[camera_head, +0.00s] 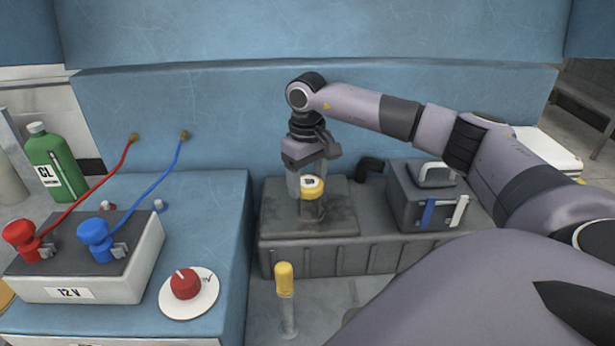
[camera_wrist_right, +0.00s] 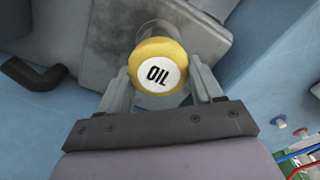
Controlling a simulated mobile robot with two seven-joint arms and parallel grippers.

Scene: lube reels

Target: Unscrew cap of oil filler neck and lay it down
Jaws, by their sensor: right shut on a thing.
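The yellow oil cap (camera_head: 312,186) with a white top sits on the dark filler neck (camera_head: 312,208) on the grey engine block. In the right wrist view the yellow cap (camera_wrist_right: 158,52) shows its white disc marked OIL, and part of the grey neck shows behind it. My right gripper (camera_head: 308,184) reaches down from above, with its fingers on either side of the cap. In the right wrist view the fingers (camera_wrist_right: 160,88) are closed on the cap's sides. The cap looks upright on the neck; whether its thread is loose cannot be told. My left gripper is not in view.
A yellow-handled dipstick (camera_head: 284,280) stands in front of the block. A dark box with a handle (camera_head: 428,195) is to the right. The 12 V battery (camera_head: 90,265), red knob (camera_head: 185,284) and green bottle (camera_head: 55,165) are left. The blue surface (camera_head: 215,215) has bare room.

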